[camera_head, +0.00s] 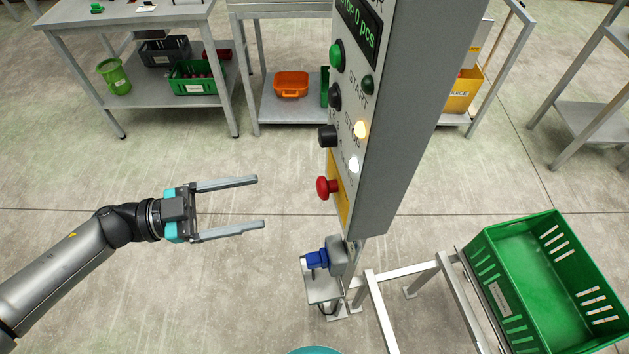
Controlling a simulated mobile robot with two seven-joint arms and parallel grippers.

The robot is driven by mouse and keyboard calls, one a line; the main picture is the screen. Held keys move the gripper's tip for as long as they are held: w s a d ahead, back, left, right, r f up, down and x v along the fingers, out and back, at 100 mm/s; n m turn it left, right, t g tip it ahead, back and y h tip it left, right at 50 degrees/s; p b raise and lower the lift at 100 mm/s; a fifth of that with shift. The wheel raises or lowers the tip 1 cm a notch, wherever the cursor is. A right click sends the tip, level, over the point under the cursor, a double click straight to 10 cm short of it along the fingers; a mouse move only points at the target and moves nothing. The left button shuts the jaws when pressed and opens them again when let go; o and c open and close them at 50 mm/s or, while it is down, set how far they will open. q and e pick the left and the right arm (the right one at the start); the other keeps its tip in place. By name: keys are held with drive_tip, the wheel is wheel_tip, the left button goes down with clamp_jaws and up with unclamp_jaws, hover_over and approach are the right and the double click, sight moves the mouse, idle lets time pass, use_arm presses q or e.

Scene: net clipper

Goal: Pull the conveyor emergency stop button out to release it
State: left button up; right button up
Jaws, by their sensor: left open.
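The red emergency stop button (324,187) sticks out from the left-facing front of a grey control panel (387,130), near its lower end, on a yellow plate (338,192). My left gripper (258,202) is open and empty. Its two fingers point right toward the button, one above and one below in the picture, with a clear gap between the fingertips and the button. The right gripper is not in view.
Green (337,55) and black knobs (329,135) sit above the red button. A blue connector (317,260) is below the panel. An empty green crate (545,270) stands at lower right. Workbenches line the back. Open floor lies around my left gripper.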

sight(318, 189)
use_arm(q)
drive_tip(key=p+x, duration=0.1)
drive_tip(key=x, duration=0.9)
drive_tip(key=shift+w+r, duration=0.1)
drive_tip(key=shift+x, duration=0.8)
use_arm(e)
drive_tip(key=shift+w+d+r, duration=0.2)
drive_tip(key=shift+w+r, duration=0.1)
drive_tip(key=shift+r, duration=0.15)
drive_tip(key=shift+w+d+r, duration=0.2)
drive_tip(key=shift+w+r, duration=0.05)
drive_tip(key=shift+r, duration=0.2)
use_arm(q)
clamp_jaws()
drive_tip(key=shift+a+p, duration=0.1)
drive_tip(key=shift+p, duration=0.2)
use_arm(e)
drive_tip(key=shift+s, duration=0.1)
